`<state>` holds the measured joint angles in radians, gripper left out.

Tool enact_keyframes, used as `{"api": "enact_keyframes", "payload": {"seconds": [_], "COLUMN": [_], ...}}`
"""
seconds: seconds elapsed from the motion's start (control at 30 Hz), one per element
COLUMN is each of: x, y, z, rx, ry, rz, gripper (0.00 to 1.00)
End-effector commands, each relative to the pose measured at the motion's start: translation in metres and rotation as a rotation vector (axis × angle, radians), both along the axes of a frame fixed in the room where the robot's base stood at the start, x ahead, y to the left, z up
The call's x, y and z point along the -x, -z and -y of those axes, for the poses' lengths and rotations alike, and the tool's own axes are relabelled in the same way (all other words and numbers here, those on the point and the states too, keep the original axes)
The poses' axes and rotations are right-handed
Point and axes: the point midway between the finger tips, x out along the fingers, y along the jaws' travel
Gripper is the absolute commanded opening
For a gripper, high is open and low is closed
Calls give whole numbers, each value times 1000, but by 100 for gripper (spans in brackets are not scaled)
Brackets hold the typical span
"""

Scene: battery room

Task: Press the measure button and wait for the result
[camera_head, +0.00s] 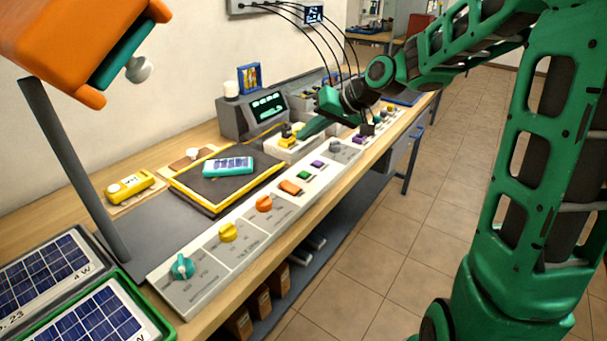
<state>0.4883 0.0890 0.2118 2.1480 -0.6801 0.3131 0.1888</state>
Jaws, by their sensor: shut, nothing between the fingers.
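A long light-grey control panel (248,228) runs along the front of the bench. It carries a teal knob (182,266), a yellow knob (228,231), an orange knob (264,203), an orange rocker switch (290,187), a green button (303,174) and a purple button (317,163). Their labels are too small to read, so I cannot tell which is the measure button. My gripper (368,127) is shut and empty over the far part of the panel, close to another purple control (359,138). I cannot tell whether it touches it. A grey meter (240,123) shows lit green characters, not legible.
A teal-and-white module (228,166) lies on a dark, yellow-edged mat (195,191). A yellow handheld device (129,187) lies to its left. Solar panels (100,318) sit at the near left. An orange lamp head (75,40) overhangs the bench. Tiled floor (400,225) is clear at right.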

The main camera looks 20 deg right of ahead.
Motion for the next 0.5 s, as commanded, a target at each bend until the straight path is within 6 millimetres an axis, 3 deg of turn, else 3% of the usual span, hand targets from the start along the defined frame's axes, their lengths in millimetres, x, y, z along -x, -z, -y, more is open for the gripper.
{"api": "enact_keyframes", "payload": {"seconds": [0.27,0.5], "x": [1,1], "y": [3,24], "z": [2,2], "rx": [2,1], "ry": [2,3], "rz": [-2,-4], "gripper": [0,0]}}
